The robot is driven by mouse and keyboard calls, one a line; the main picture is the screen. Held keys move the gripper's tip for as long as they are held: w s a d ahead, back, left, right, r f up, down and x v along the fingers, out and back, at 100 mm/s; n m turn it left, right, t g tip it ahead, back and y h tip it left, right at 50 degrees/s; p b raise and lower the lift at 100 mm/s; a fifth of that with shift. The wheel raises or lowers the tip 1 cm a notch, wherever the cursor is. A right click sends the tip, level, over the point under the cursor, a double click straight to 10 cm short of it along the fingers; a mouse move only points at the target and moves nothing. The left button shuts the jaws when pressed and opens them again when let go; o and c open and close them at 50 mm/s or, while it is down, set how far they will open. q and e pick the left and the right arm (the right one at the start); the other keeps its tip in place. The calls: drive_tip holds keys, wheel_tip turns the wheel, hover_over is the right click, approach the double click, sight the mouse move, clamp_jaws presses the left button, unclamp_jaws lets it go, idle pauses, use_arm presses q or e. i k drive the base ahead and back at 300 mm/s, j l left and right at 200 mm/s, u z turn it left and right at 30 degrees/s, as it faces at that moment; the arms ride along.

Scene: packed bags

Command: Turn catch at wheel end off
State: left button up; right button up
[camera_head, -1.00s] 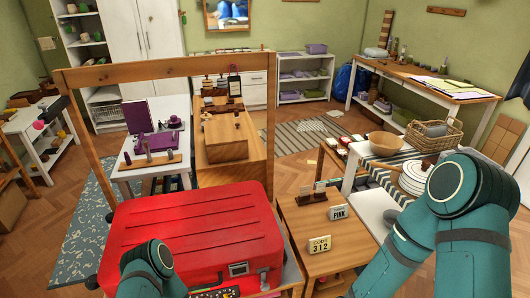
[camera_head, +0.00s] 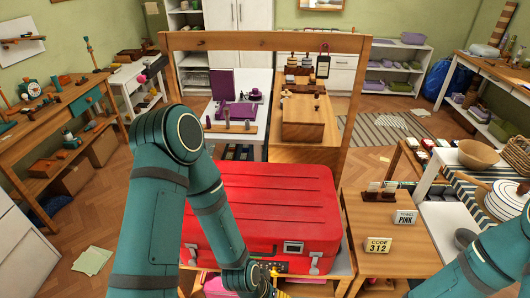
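A red hard-shell suitcase (camera_head: 290,200) lies flat and closed under a wooden frame. A square metal lock plate (camera_head: 293,247) sits on its front face. A metal catch (camera_head: 315,263) is at the front's right end. Whether the catch is on or off is too small to tell. The left part of the front is hidden behind my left arm. I cannot tell which end has wheels. My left arm reaches down across the suitcase's left side, and its wrist is at the bottom edge in front of the suitcase.
A wooden side table (camera_head: 385,215) with small signs stands right of the suitcase. The wooden frame (camera_head: 262,42) spans above and behind it. A workbench (camera_head: 50,125) stands at far left.

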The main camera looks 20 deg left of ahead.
sight(193, 263)
drive_tip(key=u, duration=1.45)
drive_tip(key=l+z, duration=0.3)
drive_tip(key=l, duration=0.1)
